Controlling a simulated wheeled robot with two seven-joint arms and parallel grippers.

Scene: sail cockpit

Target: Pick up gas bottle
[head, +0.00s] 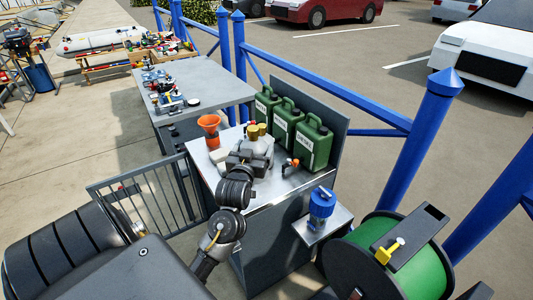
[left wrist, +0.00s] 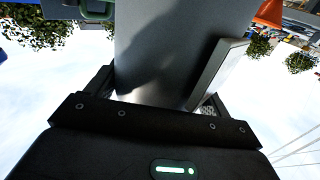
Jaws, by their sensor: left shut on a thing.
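The gas bottle (head: 263,146), pale grey with a brass-coloured top, stands upright on the grey metal cabinet top, beside what looks like a second brass top. My left gripper (head: 248,160) reaches over the cabinet from the front and is shut on it, hiding much of its lower body. In the left wrist view a broad, smooth grey surface, probably the gas bottle (left wrist: 160,45), fills the space between the fingers, with a dark shadow on it. I cannot see clear space under the bottle. My right gripper is not in view.
Several green jerrycans (head: 284,122) stand close behind, against a backboard. A small red-and-black item (head: 290,167) lies to the right. A blue canister (head: 321,207) sits on a side shelf, near a green hose reel (head: 400,262).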

